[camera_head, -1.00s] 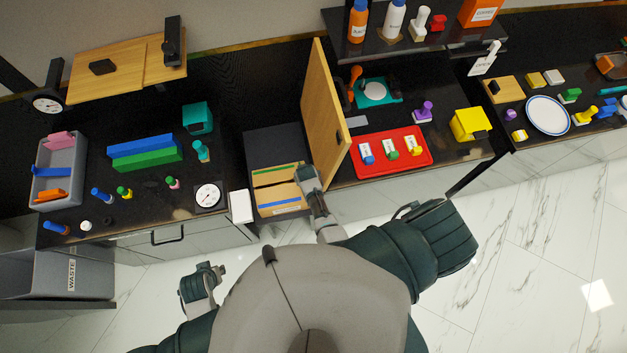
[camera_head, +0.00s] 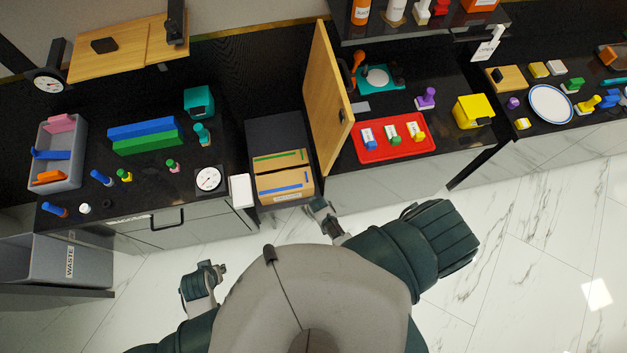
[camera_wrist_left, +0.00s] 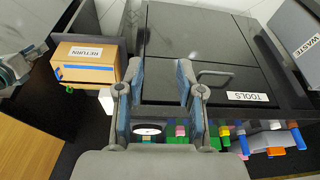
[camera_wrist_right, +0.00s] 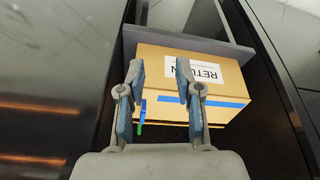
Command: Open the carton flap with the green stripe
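A tan carton (camera_head: 305,183) sits in the open dark cupboard bay. Its flap with the green stripe (camera_head: 278,156) is on the far side, and the flap with the blue stripe (camera_head: 283,189) is on the near side. Both flaps look flat and closed. My right gripper (camera_head: 318,207) is just off the carton's near right corner. In the right wrist view it (camera_wrist_right: 157,80) is open and empty, facing the carton's RETURN label (camera_wrist_right: 200,70); a small green bit shows behind its left finger. My left gripper (camera_head: 218,272) is far from the carton, low over the floor; its fingers (camera_wrist_left: 158,80) are open and empty.
The wooden cupboard door (camera_head: 327,100) stands open right of the carton. A white block (camera_head: 242,190) is at its left. A red tray (camera_head: 393,154) lies on the counter beyond the door. The floor in front is clear.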

